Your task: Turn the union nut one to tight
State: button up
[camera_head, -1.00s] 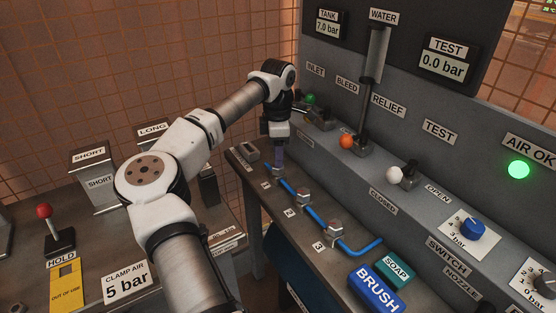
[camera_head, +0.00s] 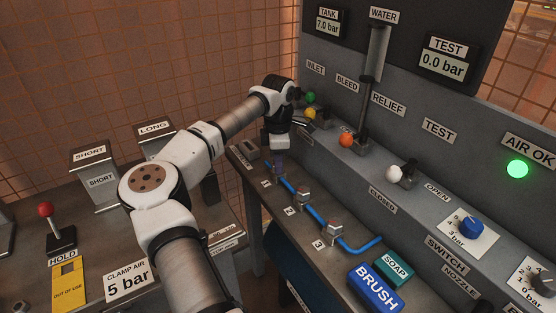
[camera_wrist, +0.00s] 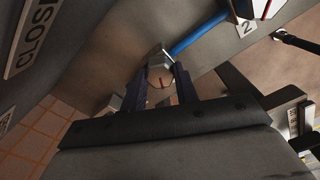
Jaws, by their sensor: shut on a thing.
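My gripper (camera_head: 278,172) reaches down onto the far end of the blue tube line on the bench. In the head view this nut is mostly hidden by the fingers. The blue tube (camera_head: 318,215) runs from there past a second nut (camera_head: 303,192), labelled 2, to a third nut (camera_head: 335,229), labelled 3. The tube also shows in the wrist view (camera_wrist: 198,35).
Levers with green (camera_head: 310,97), yellow (camera_head: 309,114), orange (camera_head: 346,140) and white (camera_head: 393,173) knobs stand along the panel beside my wrist. A blue BRUSH block (camera_head: 375,288) and a teal SOAP block (camera_head: 394,270) lie at the bench's near end. The TEST display (camera_head: 447,58) reads 0.0 bar.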

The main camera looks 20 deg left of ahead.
jog(key=shift+m, duration=0.4)
jog(key=m+p, duration=0.1)
jog(key=m, duration=0.3)
jog(key=shift+m, duration=0.3)
jog(key=m, duration=0.6)
jog(key=shift+p, duration=0.4)
jog(key=o, duration=1)
